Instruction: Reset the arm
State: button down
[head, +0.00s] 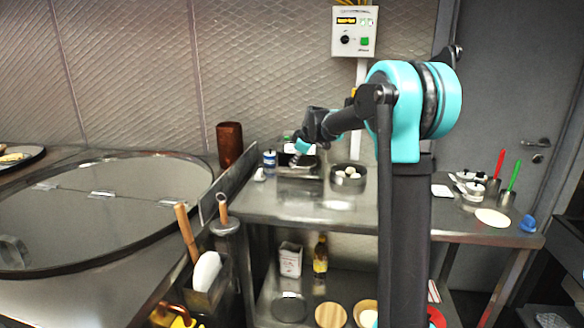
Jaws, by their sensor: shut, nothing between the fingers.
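My arm rises in the middle right of the head view and reaches left over the steel table (265,207). My gripper (295,160) is at its far end, pointing down toward the back of the table. It is small and dark here. Its fingers are together and nothing shows between them. It appears in front of a dark box-like item at the back of the table; whether they touch cannot be told. My upright link hides part of the table's middle.
A bowl of white balls (348,178), a blue-labelled jar (270,161) and a brown cup (229,144) stand near the gripper. A large round tandoor lid (100,215) is at left. A control box (355,31) hangs on the wall.

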jog(key=s+d+f+m, duration=0.2)
jog(key=s+d+f, duration=0.1)
jog(key=s, duration=0.4)
jog(key=s+d+f+m+h, duration=0.1)
jog(key=s+d+f+m, duration=0.1)
jog(key=s, duration=0.6)
jog(key=s+d+f+m+g, duration=0.1)
jog(key=s+d+f+m, duration=0.2)
jog(key=s+d, duration=0.2)
jog(key=shift+s+d+f+h, duration=0.1)
jog(key=shift+s+f+h, duration=0.1)
jog(key=shift+s, duration=0.45)
jog(key=shift+s+f+h, duration=0.15)
jog(key=shift+s+h, duration=0.05)
jog(key=shift+s, duration=0.45)
jog(key=s+d+f+m, duration=0.2)
jog(key=s+f, duration=0.2)
jog(key=s, duration=0.3)
jog(key=s+d+f+m+g+h, duration=0.1)
jog(key=s+d+f+m, duration=0.1)
jog(key=s, duration=0.6)
jog(key=s+d+f+m, duration=0.2)
jog(key=s+f+m, duration=0.1)
jog(key=s+f, duration=0.3)
jog(key=shift+s+h, duration=0.3)
jog(key=shift+s, duration=0.4)
